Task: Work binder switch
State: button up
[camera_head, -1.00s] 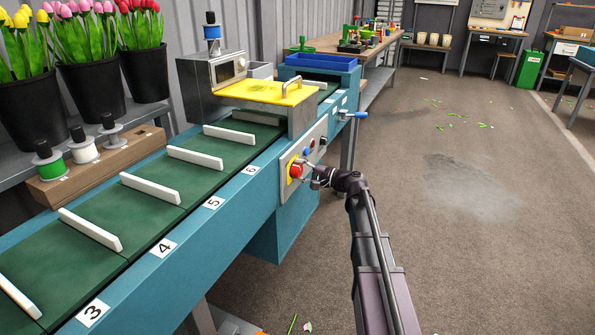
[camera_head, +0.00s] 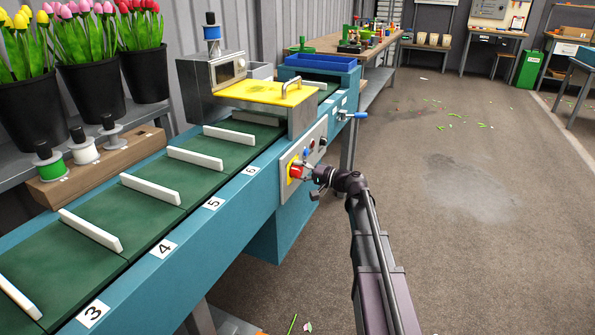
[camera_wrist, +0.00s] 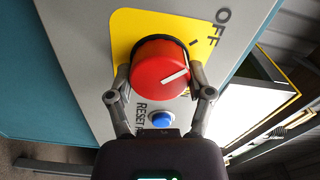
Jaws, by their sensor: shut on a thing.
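The binder switch is a round red knob (camera_wrist: 160,68) on a yellow plate (camera_wrist: 128,25), with a white pointer line on its face. In the wrist view the pointer aims right and slightly up, away from the black tick by the word OFF. My gripper (camera_wrist: 160,80) is shut on the knob, one finger on each side. In the head view my gripper (camera_head: 304,172) reaches the red knob (camera_head: 295,171) from the right, on the side panel of the teal conveyor (camera_head: 225,225). The binder (camera_head: 262,92) has a yellow cover with a handle.
A blue RESET button (camera_wrist: 162,120) sits close below the knob, between my fingers. A blue-handled lever (camera_head: 354,115) sticks out farther along the conveyor. Thread spools (camera_head: 84,150) and tulip buckets (camera_head: 92,87) stand at left. The floor at right is open, with scattered leaves.

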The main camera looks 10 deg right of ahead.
jog(key=shift+w+d, duration=0.1)
jog(key=shift+d, duration=0.1)
jog(key=o, duration=1)
jog(key=shift+c, duration=0.2)
jog(key=shift+o, duration=0.8)
jog(key=shift+a, duration=0.1)
jog(key=v, duration=1.2)
